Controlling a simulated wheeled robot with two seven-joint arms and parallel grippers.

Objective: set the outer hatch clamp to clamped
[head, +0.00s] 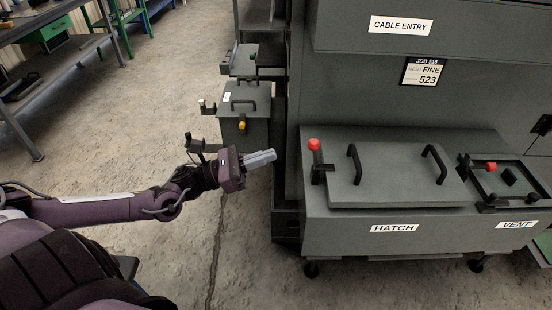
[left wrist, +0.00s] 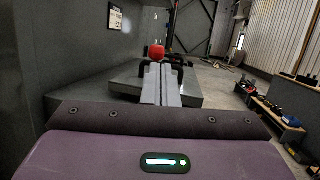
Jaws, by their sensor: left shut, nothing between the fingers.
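The hatch (head: 395,172) is a grey lid with two black handles on the bench-like box labelled HATCH. At its left end stands a black clamp lever (head: 318,160) with a red knob (head: 314,145), roughly upright. My left gripper (head: 270,156) is shut and empty, to the left of this clamp and apart from it, pointing right. In the left wrist view the shut fingers (left wrist: 161,72) point toward the red knob (left wrist: 157,52), which shows just beyond their tips. The clamp's foot is hidden there behind the fingers. My right gripper is not in view.
The VENT frame (head: 515,177) with another red knob (head: 491,166) is right of the hatch. A tall grey cabinet wall (head: 375,90) rises behind. A smaller grey box (head: 245,105) with a yellow knob stands farther back. Open floor (head: 150,120) lies to the left.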

